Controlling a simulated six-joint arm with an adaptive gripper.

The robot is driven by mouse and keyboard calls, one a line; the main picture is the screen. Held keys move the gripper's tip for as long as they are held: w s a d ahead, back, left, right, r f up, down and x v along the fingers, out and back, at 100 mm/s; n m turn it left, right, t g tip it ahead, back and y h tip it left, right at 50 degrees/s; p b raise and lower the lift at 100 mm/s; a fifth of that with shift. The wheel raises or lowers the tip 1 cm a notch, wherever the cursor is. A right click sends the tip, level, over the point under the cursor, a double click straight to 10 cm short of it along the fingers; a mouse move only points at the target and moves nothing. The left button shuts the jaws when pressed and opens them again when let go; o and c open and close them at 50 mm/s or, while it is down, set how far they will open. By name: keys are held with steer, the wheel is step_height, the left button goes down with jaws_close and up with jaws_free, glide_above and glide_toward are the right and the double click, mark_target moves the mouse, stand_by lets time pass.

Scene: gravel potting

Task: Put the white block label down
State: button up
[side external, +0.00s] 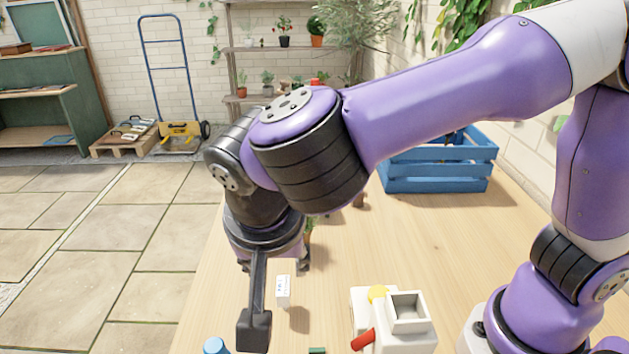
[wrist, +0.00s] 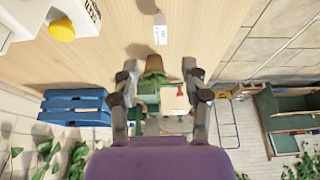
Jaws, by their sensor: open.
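The white block label (side external: 283,290) is a small white block with dark print on its face. In the side view it appears upright on or just above the wooden table, below my gripper (side external: 273,265). In the wrist view the label (wrist: 160,30) shows at the top centre, beyond and apart from the fingertips. My gripper (wrist: 160,85) has its fingers spread wide with nothing between them. Whether the label's base touches the table is hard to tell.
A white device with a square hopper (side external: 408,312), yellow knob and red lever stands right of the label. A blue crate (side external: 437,172) is at the back. A blue round item (side external: 215,346) is at the front edge. A potted plant (wrist: 153,68) shows past the fingers. Table between label and device is clear.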

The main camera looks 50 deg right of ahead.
steer(key=d+r+n+y, duration=0.2)
steer(key=d+r+n, duration=0.2)
steer(key=d, duration=0.8)
steer(key=s+d+n+t+y, duration=0.1)
steer(key=s+d+n+t, duration=0.1)
steer(key=s+d+n, duration=0.3)
steer(key=shift+s+d, duration=0.5)
steer(key=shift+d, duration=0.15)
steer(key=shift+f, duration=0.1)
